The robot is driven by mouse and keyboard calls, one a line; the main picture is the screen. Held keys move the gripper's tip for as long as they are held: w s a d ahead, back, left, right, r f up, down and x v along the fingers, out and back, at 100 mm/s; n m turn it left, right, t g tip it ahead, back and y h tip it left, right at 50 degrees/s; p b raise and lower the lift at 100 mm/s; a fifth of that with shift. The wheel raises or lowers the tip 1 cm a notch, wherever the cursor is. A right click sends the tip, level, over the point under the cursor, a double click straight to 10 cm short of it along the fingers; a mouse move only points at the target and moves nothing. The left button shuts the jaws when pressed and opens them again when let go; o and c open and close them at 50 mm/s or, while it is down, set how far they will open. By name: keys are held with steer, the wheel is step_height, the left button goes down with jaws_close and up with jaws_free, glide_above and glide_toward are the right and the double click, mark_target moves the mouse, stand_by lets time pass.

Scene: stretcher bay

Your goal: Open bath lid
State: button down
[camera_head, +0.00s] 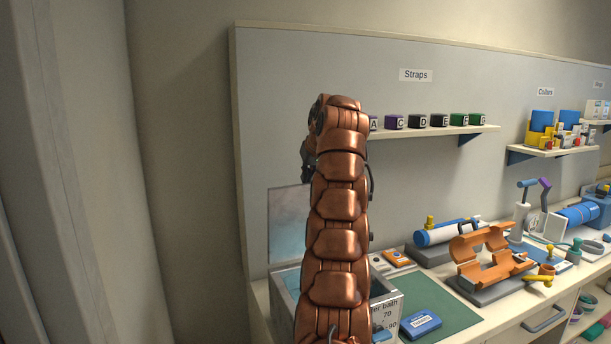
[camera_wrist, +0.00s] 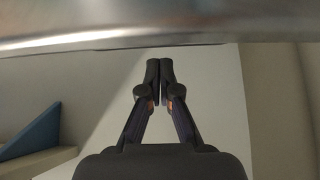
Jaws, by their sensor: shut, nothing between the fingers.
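The water bath (camera_head: 386,312) stands at the near left end of the counter, its lettered front partly hidden by my arm. Its lid (camera_head: 289,226) is a pale, glassy panel standing upright at the back of the bath, against or close to the wall panel. My arm covers the lid's right part and much of the opening. In the wrist view my gripper (camera_wrist: 159,68) is shut and empty. A shiny metallic edge (camera_wrist: 120,40) crosses that view above the fingertips; I cannot tell if they touch it. In the head view the gripper is mostly hidden behind my arm.
A green mat (camera_head: 438,307) with a blue case (camera_head: 420,324) lies right of the bath. An orange split cradle (camera_head: 487,258) and a blue-white cylinder (camera_head: 446,233) stand farther right. A strap shelf (camera_head: 440,131) juts from the wall above.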

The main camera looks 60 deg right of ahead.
steer(key=shift+s+a+r+b, duration=0.2)
steer(key=shift+s+a+b, duration=0.15)
steer(key=shift+s, duration=0.1)
steer(key=shift+s+a+f, duration=0.25)
steer(key=shift+s+a, duration=0.15)
steer(key=shift+s, duration=0.1)
steer(key=shift+s+a+f+b, duration=0.1)
steer(key=shift+s+f+b, duration=0.05)
steer(key=shift+b, duration=0.3)
